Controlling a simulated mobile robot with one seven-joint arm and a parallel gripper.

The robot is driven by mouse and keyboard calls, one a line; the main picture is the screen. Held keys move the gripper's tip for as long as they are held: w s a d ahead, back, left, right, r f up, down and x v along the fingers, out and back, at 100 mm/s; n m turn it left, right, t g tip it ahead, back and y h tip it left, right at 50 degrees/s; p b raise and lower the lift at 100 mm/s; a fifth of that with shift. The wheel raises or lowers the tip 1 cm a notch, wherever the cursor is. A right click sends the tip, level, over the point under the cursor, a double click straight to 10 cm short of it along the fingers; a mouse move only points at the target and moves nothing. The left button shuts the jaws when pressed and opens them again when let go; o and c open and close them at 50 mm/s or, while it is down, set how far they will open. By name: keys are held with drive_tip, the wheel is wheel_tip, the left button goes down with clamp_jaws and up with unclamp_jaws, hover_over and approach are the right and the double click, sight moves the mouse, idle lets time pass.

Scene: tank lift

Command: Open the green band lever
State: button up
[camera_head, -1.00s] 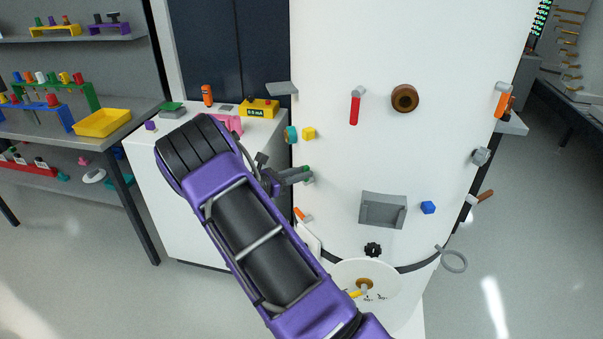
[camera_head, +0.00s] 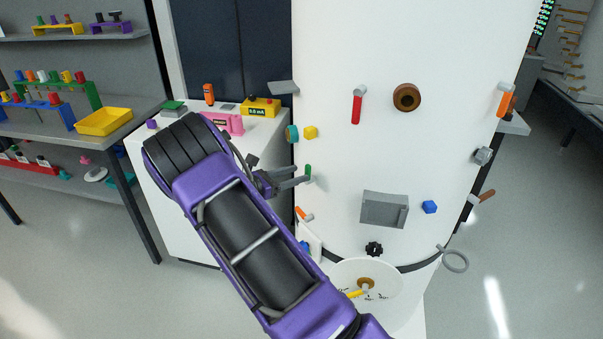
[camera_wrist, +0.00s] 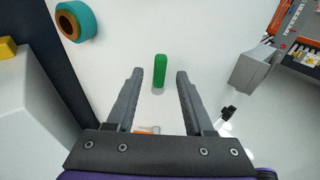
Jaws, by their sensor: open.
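The green band lever (camera_head: 308,172) is a short green handle on the left side of the white tank (camera_head: 340,60). In the wrist view the green lever (camera_wrist: 160,70) stands upright in the picture, centred between my finger lines and just beyond the tips. My gripper (camera_head: 302,174) is at the tank's left side, its fingers pointing at the lever. In the wrist view my gripper (camera_wrist: 160,75) is open and empty, one finger on each side of the lever's line. Whether the lever's lower end lies between the fingertips I cannot tell.
A white cabinet (camera_head: 185,220) stands at left.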

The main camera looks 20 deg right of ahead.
drive_tip(key=v, duration=1.4)
drive_tip(key=shift+a, duration=0.2)
drive_tip(key=shift+r, duration=0.1)
